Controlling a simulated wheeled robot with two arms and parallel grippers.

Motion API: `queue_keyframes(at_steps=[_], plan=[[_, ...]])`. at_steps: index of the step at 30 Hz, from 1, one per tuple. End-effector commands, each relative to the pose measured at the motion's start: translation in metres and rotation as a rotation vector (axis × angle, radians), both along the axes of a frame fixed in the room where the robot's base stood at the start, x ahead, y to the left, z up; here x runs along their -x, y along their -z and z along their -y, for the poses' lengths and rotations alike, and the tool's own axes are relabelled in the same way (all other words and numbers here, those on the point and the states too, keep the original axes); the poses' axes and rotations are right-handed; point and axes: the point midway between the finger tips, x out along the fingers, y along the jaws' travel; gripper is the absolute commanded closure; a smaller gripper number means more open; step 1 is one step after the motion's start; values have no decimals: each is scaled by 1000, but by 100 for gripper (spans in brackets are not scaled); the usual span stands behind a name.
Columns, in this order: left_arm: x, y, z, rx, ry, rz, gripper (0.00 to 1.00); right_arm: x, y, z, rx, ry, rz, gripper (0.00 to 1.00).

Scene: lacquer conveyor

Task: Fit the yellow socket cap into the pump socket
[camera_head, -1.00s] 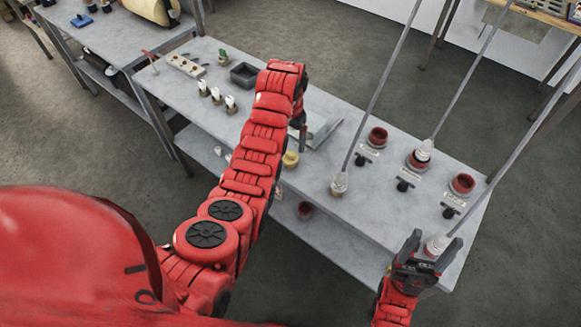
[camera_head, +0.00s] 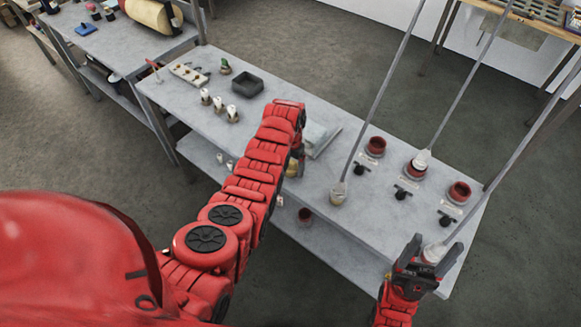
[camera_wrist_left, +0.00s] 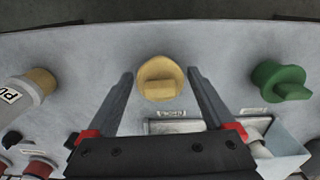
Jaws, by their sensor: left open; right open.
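The yellow socket cap (camera_wrist_left: 158,79) stands on the table near its front edge, between the spread fingers of my open left gripper (camera_wrist_left: 160,86); no grip shows. In the head view the cap (camera_head: 292,168) is partly hidden by my left arm, and the left gripper (camera_head: 298,160) is mostly hidden. A grey cylinder with a tan ring (camera_wrist_left: 22,94) and a label starting "PU" stands left in the wrist view; it seems to be the rod-end piece (camera_head: 338,194) in the head view. My right gripper (camera_head: 418,256) is open around or beside another rod-end cylinder (camera_head: 434,252); contact is unclear.
A green cap (camera_wrist_left: 280,82) stands right of the yellow one in the wrist view. Red cups (camera_head: 459,192) and slanting rods (camera_head: 381,95) occupy the right side. A dark tray (camera_head: 247,83) stands farther left.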

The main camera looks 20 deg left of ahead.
Motion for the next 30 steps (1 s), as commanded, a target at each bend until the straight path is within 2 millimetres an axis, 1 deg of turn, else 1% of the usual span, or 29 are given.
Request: queue_keyframes(at_steps=[3, 5, 6, 11, 15, 25, 30], plan=[[0, 0, 0, 0, 0, 1, 13, 0, 0, 0, 0, 0, 0, 32], [0, 0, 0, 0, 0, 1, 23, 0, 0, 0, 0, 0, 0, 32], [0, 0, 0, 0, 0, 1, 31, 0, 0, 0, 0, 0, 0, 32], [0, 0, 0, 0, 0, 1, 59, 0, 0, 0, 0, 0, 0, 32], [0, 0, 0, 0, 0, 1, 85, 0, 0, 0, 0, 0, 0, 32], [-1, -1, 0, 0, -1, 3, 86, 0, 1, 0, 0, 0, 0, 32], [-2, -6, 0, -1, -1, 5, 86, 0, 7, 0, 0, 0, 0, 32]])
